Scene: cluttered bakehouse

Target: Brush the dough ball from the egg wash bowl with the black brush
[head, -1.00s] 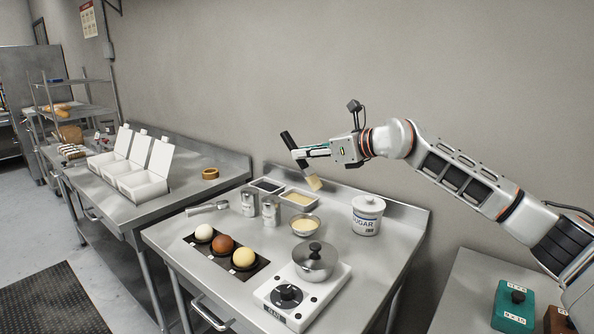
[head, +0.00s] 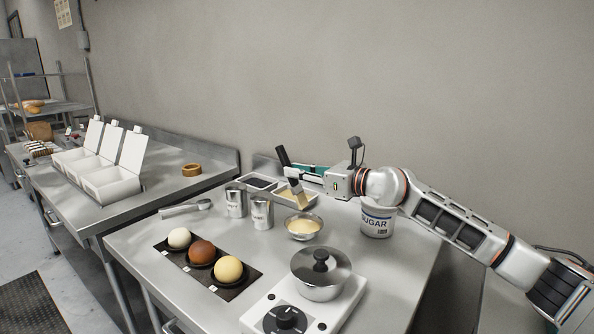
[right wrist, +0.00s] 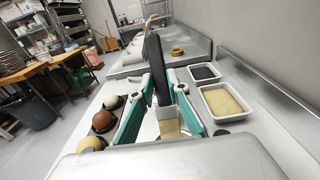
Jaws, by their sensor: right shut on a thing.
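My right gripper (head: 291,172) is shut on the black brush (head: 283,156), gripping its handle. The pale bristles point down and hang just above the back of the egg wash bowl (head: 304,237), a small glass bowl of yellow liquid; I cannot tell whether they touch it. In the right wrist view the black handle (right wrist: 152,70) stands between the teal fingers (right wrist: 160,100). Three balls sit in a row on a black tray (head: 240,290) at the front left: a white one (head: 179,238), a brown one (head: 202,252) and a yellow one (head: 228,269). My left gripper is out of view.
Two metal canisters (head: 236,201) (head: 261,212) stand left of the bowl, with trays (head: 297,205) behind. A sugar tub (head: 377,221) is under my right wrist. A metal scoop (head: 180,210) lies left.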

